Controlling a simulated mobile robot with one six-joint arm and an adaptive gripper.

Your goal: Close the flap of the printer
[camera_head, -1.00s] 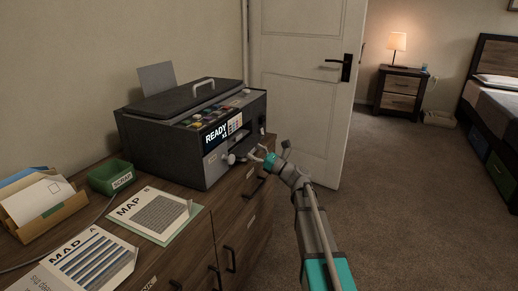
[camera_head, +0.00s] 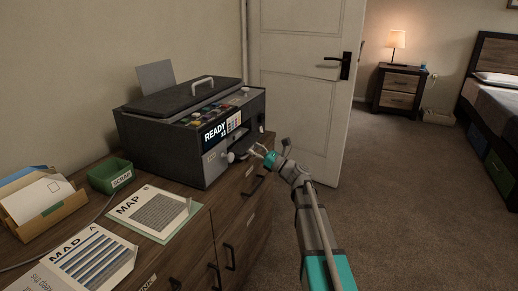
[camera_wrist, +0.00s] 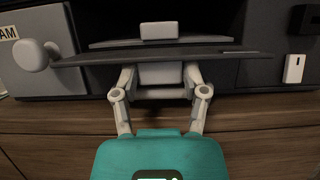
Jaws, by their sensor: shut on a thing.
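The dark printer (camera_head: 190,130) stands on the wooden dresser, with its lit READY panel (camera_head: 222,128) on the front. Its flap (camera_wrist: 150,54) is a thin dark plate standing out from the front, seen nearly edge-on in the wrist view, so it is open. My gripper (camera_head: 257,150) is at the printer's front, low down. In the wrist view my gripper (camera_wrist: 161,75) has its two fingers on either side of a grey piece at the flap's near edge, shut on it. A light grey block (camera_wrist: 159,32) shows just behind the plate.
A pale round knob (camera_wrist: 32,55) is left of the flap. A green SCRAP tray (camera_head: 110,177), MAP sheets (camera_head: 154,212) and a letter holder (camera_head: 45,205) lie on the dresser. The door (camera_head: 300,90) is behind; the floor at right is clear.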

